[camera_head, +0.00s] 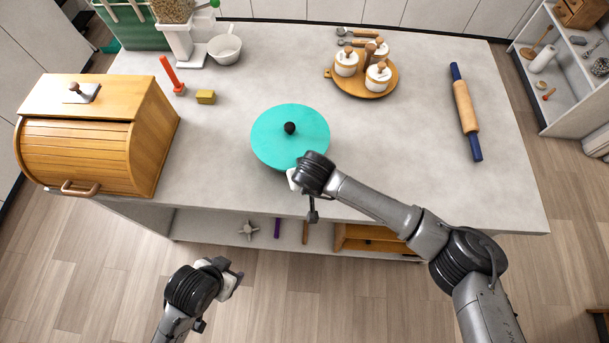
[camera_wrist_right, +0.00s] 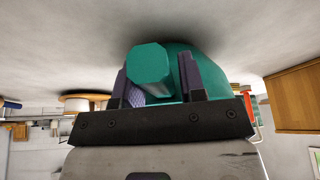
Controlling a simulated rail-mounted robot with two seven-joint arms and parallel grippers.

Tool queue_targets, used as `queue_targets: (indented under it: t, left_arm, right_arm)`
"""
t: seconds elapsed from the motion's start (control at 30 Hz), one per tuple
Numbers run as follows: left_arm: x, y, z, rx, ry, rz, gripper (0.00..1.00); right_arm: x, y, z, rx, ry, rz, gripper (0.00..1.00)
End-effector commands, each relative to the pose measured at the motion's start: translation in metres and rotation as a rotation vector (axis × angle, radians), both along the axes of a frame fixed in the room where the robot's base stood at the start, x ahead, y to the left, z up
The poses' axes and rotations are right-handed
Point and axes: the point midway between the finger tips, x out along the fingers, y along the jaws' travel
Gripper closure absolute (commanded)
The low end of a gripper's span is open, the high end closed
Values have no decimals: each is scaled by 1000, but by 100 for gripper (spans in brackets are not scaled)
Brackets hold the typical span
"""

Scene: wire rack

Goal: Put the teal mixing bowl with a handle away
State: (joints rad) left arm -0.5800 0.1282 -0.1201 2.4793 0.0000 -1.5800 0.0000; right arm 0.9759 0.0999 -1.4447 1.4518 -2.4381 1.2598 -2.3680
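The teal mixing bowl (camera_head: 268,145) stands upright on the counter near its front edge, with a round teal lid and a black knob (camera_head: 290,128) on top. Its handle points to the counter front and is hidden behind my right gripper (camera_head: 294,181) in the head view. In the right wrist view the teal handle (camera_wrist_right: 148,68) sits between the two spread fingers of my right gripper (camera_wrist_right: 163,85). A patterned inner pad of one finger shows, so the fingers look open around the handle. My left gripper (camera_head: 232,277) is over the floor in front of the counter; its fingers are unclear.
A wooden bread box (camera_head: 80,140) stands at the counter's left. A white mortar (camera_head: 225,50), a yellow block (camera_head: 206,97) and a red-handled item (camera_head: 171,75) are behind. A wooden tray with jars (camera_head: 345,88) and a rolling pin (camera_head: 465,110) are right. An open shelf (camera_head: 200,226) lies below.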

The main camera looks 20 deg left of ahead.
Motion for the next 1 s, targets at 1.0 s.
queue_targets:
  t: [1.0]
  left_arm:
    - [0, -1, -5, -4, -1, 3, 38]
  right_arm:
    - [-30, -21, 90, 0, -3, 1, 51]
